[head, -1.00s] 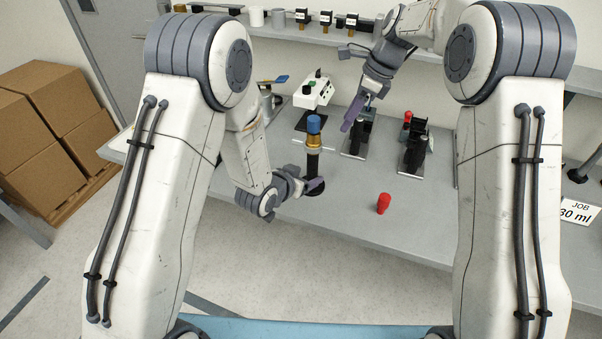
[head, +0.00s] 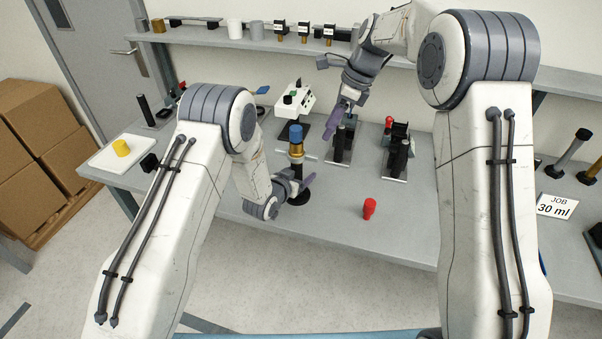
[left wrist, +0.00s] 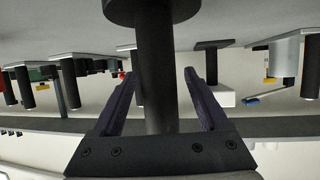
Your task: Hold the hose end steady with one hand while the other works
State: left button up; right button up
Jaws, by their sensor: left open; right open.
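An upright black post (head: 298,173) with a brass collar (head: 296,151) and a blue top (head: 295,133) stands on a round black base on the bench. I cannot tell whether this is the hose end. My left gripper (head: 303,183) is low at the post. In the left wrist view the black post (left wrist: 155,60) passes between its open fingers, with visible space on both sides. My right gripper (head: 335,122) is open, above the bench beside a black fixture (head: 341,147); its fingers are partly hidden. No loose hose is clearly seen.
A red piece (head: 369,208) stands near the front of the bench. A second black fixture (head: 399,155) and a white box with knobs (head: 294,99) stand behind. A yellow piece (head: 121,148) sits on a white plate at left. A JOB 30 ml card (head: 558,205) lies right.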

pick_arm(q)
jog(key=shift+w+d+f, duration=0.15)
jog(key=shift+w+d, duration=0.05)
jog(key=shift+w, duration=0.15)
jog(key=shift+c, duration=0.4)
grip_shut()
dwell(0.9)
